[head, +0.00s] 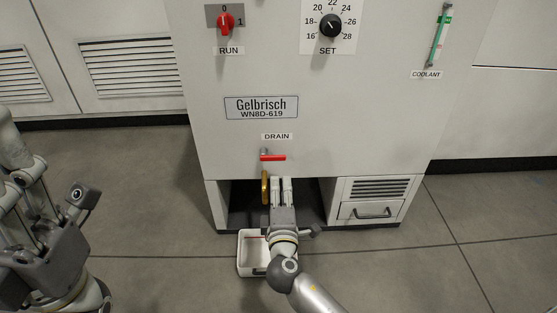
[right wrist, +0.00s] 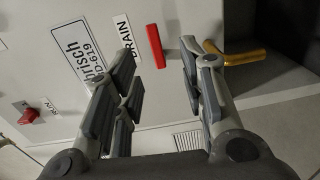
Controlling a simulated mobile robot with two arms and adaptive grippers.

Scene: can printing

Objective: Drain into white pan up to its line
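The white pan (head: 243,266) sits on the floor in front of the machine's lower opening. The lever (right wrist: 156,46) and spout (right wrist: 240,57) also show in the right wrist view. My right gripper (head: 281,180) points at the machine just below the lever, its fingers (right wrist: 162,78) apart and empty. My left gripper (head: 30,190) is at the left, away from the machine; its fingertips are unclear.
The machine (head: 330,125) carries a red RUN switch (head: 226,22), a SET dial (head: 331,26) and a coolant gauge (head: 440,35). A vented drawer (head: 371,211) stands right of the opening. Cabinets line the wall behind. The grey floor (head: 150,210) is clear between my left gripper and the pan.

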